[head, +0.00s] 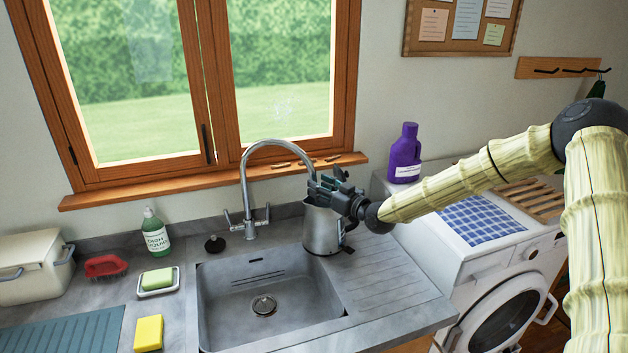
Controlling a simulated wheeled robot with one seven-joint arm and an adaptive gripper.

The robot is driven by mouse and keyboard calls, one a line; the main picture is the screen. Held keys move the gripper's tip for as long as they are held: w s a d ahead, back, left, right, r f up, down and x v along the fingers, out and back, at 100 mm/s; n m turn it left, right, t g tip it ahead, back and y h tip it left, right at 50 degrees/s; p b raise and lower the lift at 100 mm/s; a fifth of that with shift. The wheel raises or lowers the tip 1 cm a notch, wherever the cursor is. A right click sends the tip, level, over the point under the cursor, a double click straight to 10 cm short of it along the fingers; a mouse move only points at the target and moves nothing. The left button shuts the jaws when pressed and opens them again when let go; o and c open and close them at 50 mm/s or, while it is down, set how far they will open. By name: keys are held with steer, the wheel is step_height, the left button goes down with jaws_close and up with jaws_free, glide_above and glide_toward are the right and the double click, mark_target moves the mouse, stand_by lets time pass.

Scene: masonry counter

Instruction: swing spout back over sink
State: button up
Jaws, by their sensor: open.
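The chrome spout (270,143) is a tall arch rising from the tap base (249,228) behind the sink. It curves to the right, and its tip end is beside my gripper, above a metal jug. The sink basin (262,293) lies in front of the tap, with a round drain in its floor. My gripper (318,188) is open near the spout's right end. I cannot tell whether it touches the spout. The metal jug (322,230) stands upright on the right rim area of the sink, below my gripper, which hides part of its top.
A ribbed drainboard (385,275) extends right of the sink. A purple bottle (405,155) stands behind the washing machine's blue cloth (482,219). Left of the sink are a green soap bottle (156,235), soap dish (158,290), red brush (105,265) and yellow sponge (148,333). The window ledge (215,180) runs behind.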

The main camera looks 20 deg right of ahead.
steer(key=shift+p+x, duration=0.55)
steer(key=shift+x, duration=1.1)
jaws_close()
